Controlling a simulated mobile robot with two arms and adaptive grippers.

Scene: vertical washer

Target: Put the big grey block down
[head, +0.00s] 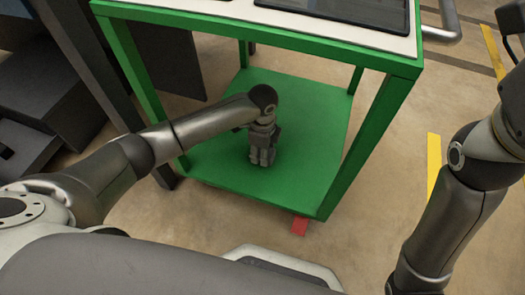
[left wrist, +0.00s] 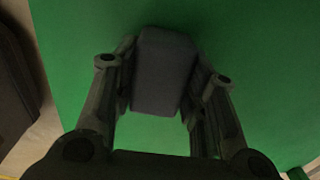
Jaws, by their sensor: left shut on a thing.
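The big grey block (left wrist: 163,70) is a dark box between the two fingers of my left gripper (head: 262,157) in the left wrist view. The gripper is shut on it, with one finger along each side. In the head view the gripper points down at the green lower shelf (head: 310,125) of the cart, near the middle of the shelf. There the block is hard to make out behind the gripper. I cannot tell whether the block touches the shelf. My right arm shows at the right, but its gripper is out of frame.
The green cart's posts (head: 370,140) and its top (head: 345,45) frame the shelf, with the top above and behind my gripper. A dark upright post (head: 108,75) stands close by on the left. The shelf around the gripper is clear. A red piece (head: 300,226) lies under the front edge.

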